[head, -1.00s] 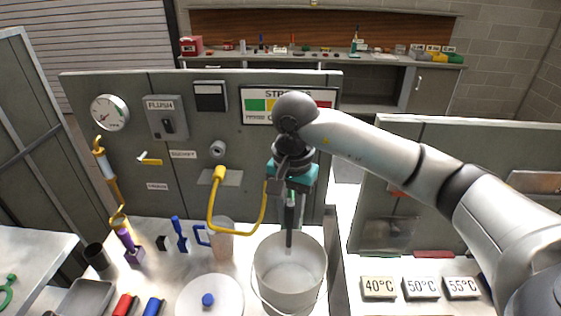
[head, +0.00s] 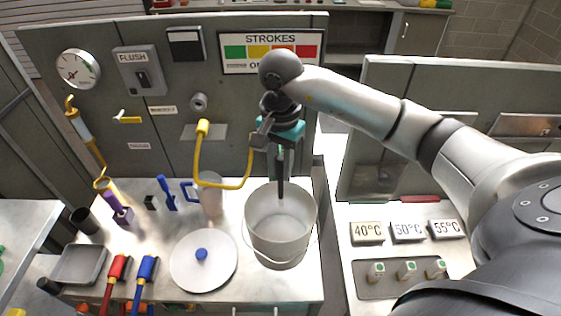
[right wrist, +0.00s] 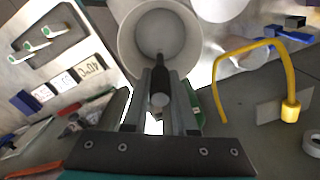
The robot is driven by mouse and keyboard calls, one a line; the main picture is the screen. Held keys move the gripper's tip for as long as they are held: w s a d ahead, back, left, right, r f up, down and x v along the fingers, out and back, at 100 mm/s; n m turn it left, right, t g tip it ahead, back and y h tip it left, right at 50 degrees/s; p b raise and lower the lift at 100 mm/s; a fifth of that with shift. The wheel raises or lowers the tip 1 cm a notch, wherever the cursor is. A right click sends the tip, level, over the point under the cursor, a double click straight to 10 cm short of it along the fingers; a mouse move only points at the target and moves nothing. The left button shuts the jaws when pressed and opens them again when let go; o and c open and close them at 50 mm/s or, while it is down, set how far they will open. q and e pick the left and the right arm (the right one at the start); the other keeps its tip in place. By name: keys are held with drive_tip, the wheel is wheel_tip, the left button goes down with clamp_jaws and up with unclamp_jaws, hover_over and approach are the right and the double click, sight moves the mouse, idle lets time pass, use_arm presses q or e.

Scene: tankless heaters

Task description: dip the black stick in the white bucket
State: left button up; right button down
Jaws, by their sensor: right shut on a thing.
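The white bucket (head: 281,228) stands on the steel bench in the middle of the head view, open at the top. My right gripper (head: 281,165) is above the bucket's back rim, pointing down. It is shut on the black stick (head: 281,190), which hangs roughly upright with its lower end over or just inside the bucket's mouth. In the right wrist view the stick (right wrist: 160,80) sits between the fingers and points at the bucket (right wrist: 128,42). I cannot tell whether the tip touches anything inside. My left gripper is out of view.
A yellow hose (head: 200,165) arches close beside my right gripper. A clear jug (head: 209,196) and a white lid (head: 203,261) with a blue knob stand left of the bucket. A grey panel (head: 230,110) rises behind. Temperature signs (head: 408,232) are at the right.

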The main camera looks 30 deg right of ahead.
sight(280, 158)
wheel_tip(280, 158, down, 5)
drive_tip(key=b, duration=0.4)
drive_tip(key=shift+r, duration=0.1)
wheel_tip(280, 158, down, 6)
drive_tip(key=b, duration=0.5)
drive_tip(key=shift+r, duration=0.1)
idle(0.7)
wheel_tip(280, 158, up, 14)
drive_tip(key=p, duration=0.8)
drive_tip(key=shift+p, duration=0.35)
idle(0.3)
